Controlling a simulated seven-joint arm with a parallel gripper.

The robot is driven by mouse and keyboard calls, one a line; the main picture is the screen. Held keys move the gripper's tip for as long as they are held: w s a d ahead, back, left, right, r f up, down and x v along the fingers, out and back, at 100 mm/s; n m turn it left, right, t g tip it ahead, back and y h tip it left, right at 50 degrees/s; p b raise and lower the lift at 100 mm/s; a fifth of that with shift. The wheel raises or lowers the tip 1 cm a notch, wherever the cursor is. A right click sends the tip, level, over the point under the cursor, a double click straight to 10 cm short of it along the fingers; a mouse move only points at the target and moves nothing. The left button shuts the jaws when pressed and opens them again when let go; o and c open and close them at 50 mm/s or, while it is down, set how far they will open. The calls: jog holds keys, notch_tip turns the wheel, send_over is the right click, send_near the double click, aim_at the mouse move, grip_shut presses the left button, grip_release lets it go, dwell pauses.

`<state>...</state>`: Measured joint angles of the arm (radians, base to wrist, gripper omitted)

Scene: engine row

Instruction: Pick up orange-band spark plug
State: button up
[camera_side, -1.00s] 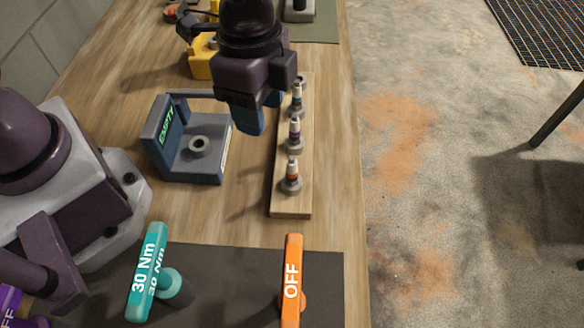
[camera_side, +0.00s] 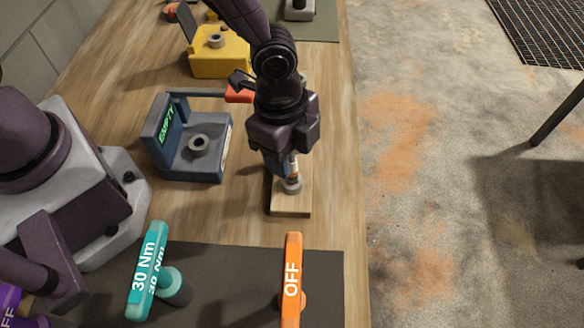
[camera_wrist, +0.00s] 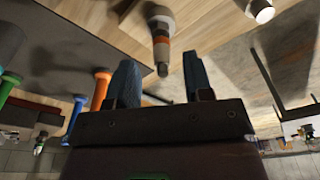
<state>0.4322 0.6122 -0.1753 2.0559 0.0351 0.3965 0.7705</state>
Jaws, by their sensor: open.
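The orange-band spark plug (camera_side: 293,184) stands upright at the near end of the wooden strip (camera_side: 290,211), its upper part mostly hidden by my gripper (camera_side: 280,168). In the wrist view the plug (camera_wrist: 161,42) shows a grey base, an orange band and a dark tip. There, my two blue fingers (camera_wrist: 161,62) are apart, one on each side of the line of the plug, with its tip reaching the gap between the fingertips. The jaws are open and hold nothing. Whether a finger touches the plug cannot be told.
Another plug (camera_wrist: 263,10) shows at the top of the wrist view. The blue-grey fixture (camera_side: 190,172) marked EMPTY stands left of the strip. A yellow fixture (camera_side: 218,65) stands behind. A teal 30 Nm handle (camera_side: 147,270) and an orange OFF handle (camera_side: 291,280) stand in front.

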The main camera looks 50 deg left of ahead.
jog(key=f, duration=0.3)
jog(key=shift+w+d+f, duration=0.15)
jog(key=shift+w+d, duration=0.05)
jog(key=shift+d, duration=0.05)
jog(key=shift+c, duration=0.3)
grip_shut()
